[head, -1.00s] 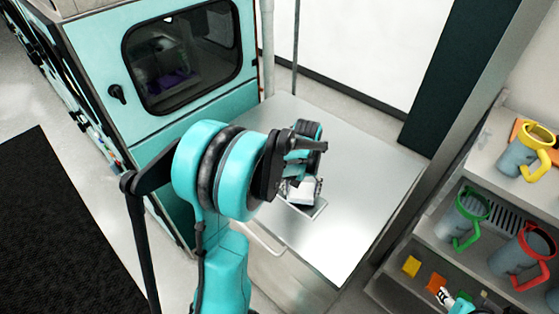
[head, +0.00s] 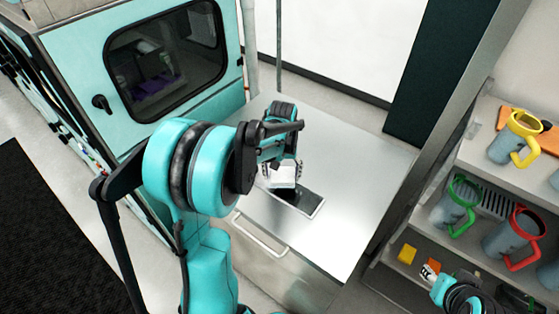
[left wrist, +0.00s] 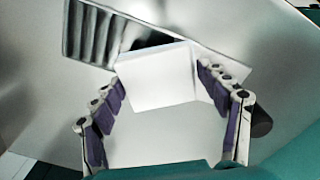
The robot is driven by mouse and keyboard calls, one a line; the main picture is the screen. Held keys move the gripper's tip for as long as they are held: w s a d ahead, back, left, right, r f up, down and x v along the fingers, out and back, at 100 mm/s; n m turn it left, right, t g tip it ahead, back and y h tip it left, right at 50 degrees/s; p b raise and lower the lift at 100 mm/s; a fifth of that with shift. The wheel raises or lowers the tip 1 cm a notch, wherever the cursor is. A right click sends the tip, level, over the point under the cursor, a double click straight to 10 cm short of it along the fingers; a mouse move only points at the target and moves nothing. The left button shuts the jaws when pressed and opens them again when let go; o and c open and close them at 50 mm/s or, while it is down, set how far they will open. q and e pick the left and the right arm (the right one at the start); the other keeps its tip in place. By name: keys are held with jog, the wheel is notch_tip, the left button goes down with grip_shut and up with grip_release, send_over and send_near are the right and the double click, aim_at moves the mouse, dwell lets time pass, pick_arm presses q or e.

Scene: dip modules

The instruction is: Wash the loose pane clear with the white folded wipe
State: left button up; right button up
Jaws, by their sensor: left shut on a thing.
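The white folded wipe (head: 283,178) is held in my left gripper (head: 284,172), whose fingers close on its sides. In the left wrist view the wipe (left wrist: 155,78) sits between the two fingers of the gripper (left wrist: 165,90). The loose pane (head: 308,203) lies flat on the metal counter, dark with a pale rim. The wipe is over its far left end; I cannot tell whether they touch. In the left wrist view the pane (left wrist: 92,32) shows grey streaks and a dark patch beside the wipe. My right gripper (head: 430,272) is small at the lower right; its jaw state is unclear.
The metal counter (head: 350,180) is bare around the pane. A teal cabinet with a dark window (head: 168,60) stands at the left. At the right, shelves hold mugs with yellow (head: 514,140), green (head: 458,200) and red (head: 512,235) handles, and coloured blocks (head: 407,253).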

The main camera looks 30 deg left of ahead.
pick_arm(q)
jog(key=shift+d+r, duration=0.15)
jog(key=shift+r, duration=0.55)
jog(key=shift+a+r+p, duration=0.25)
jog(key=shift+r+p, duration=0.75)
jog(key=shift+p, duration=0.05)
jog(key=shift+d+r+p, duration=0.15)
jog(key=shift+r+p, duration=0.35)
jog(key=shift+r, duration=0.4)
jog(key=shift+f, duration=0.1)
